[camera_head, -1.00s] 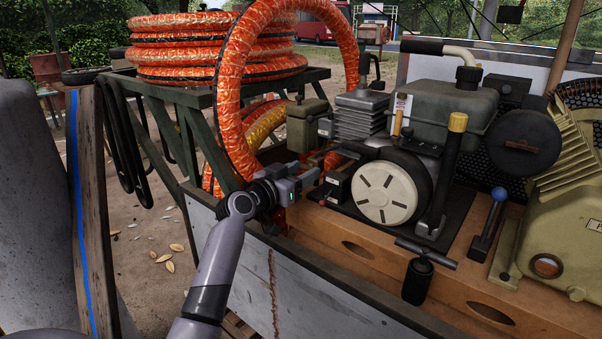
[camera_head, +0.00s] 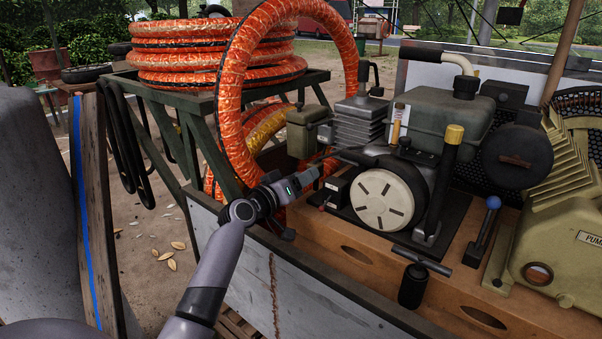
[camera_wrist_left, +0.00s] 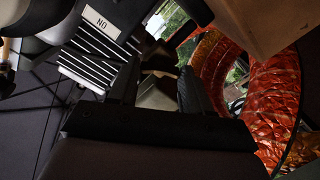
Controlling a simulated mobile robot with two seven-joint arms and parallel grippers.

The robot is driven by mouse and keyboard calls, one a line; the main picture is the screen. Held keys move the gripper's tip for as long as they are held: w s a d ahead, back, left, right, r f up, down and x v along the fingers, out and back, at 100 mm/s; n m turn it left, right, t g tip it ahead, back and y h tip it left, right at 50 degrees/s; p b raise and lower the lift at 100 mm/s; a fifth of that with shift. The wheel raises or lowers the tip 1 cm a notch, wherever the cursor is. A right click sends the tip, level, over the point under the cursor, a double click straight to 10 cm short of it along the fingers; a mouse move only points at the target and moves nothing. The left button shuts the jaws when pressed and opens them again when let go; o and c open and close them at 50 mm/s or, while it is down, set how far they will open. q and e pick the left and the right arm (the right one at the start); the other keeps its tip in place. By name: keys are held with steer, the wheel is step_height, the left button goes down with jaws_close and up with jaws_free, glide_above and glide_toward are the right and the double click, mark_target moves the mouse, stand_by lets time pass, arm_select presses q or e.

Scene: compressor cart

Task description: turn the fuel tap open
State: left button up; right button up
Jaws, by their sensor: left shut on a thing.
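My left gripper (camera_head: 312,174) is at the left side of the engine, in front of the olive box (camera_head: 305,132) and just left of the cooling fins (camera_head: 360,122). Its jaws are shut on a small part there, apparently the fuel tap. The jaws hide that part, so its lever angle cannot be told. In the left wrist view the dark fingers (camera_wrist_left: 160,88) stand a little apart, and the part between them is unclear. The engine's fuel tank (camera_head: 440,105) is to the right of the gripper. My right gripper is not in view.
An orange hose (camera_head: 232,110) loops close behind my left gripper, and also shows in the left wrist view (camera_wrist_left: 272,110). The cream starter disc (camera_head: 382,200) and a small red-switched box (camera_head: 335,192) are to its right. A white label (camera_wrist_left: 101,22) is near the fins.

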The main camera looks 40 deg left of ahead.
arm_select(q)
steer(key=n+p, duration=0.1)
steer(key=n, duration=0.2)
steer(key=shift+n+p, duration=0.35)
steer(key=shift+n, duration=0.05)
steer(key=n+p, duration=0.1)
steer(key=n, duration=0.3)
steer(key=shift+p, duration=0.35)
steer(key=shift+n+p, duration=0.3)
steer(key=shift+n, duration=0.8)
steer(key=o, duration=0.8)
steer(key=shift+c, duration=0.2)
